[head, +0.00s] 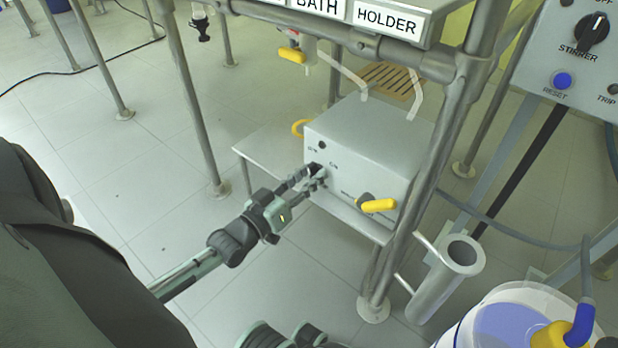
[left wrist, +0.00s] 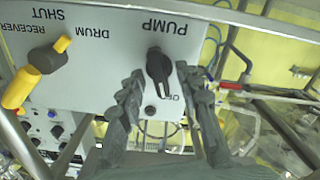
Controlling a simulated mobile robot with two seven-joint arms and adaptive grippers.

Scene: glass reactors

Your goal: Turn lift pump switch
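The lift pump switch is a black rotary knob (left wrist: 158,66) below the word PUMP, which appears upside down in the left wrist view. It sits on the front of a light grey box (head: 367,150); in the head view my gripper largely covers it. My left gripper (head: 318,177) is at the box front. In the left wrist view its two fingers (left wrist: 160,82) are apart, one on each side of the knob, with a gap visible at both sides. Part of what seems to be my right gripper (head: 280,336) shows at the bottom edge, fingers not visible.
A yellow valve handle (head: 378,205) sticks out from the box, right of the switch. The box stands on a low metal shelf (head: 262,152) among frame posts. A metal tube holder (head: 447,275) and a white bucket (head: 500,300) are at the right. Open floor lies left.

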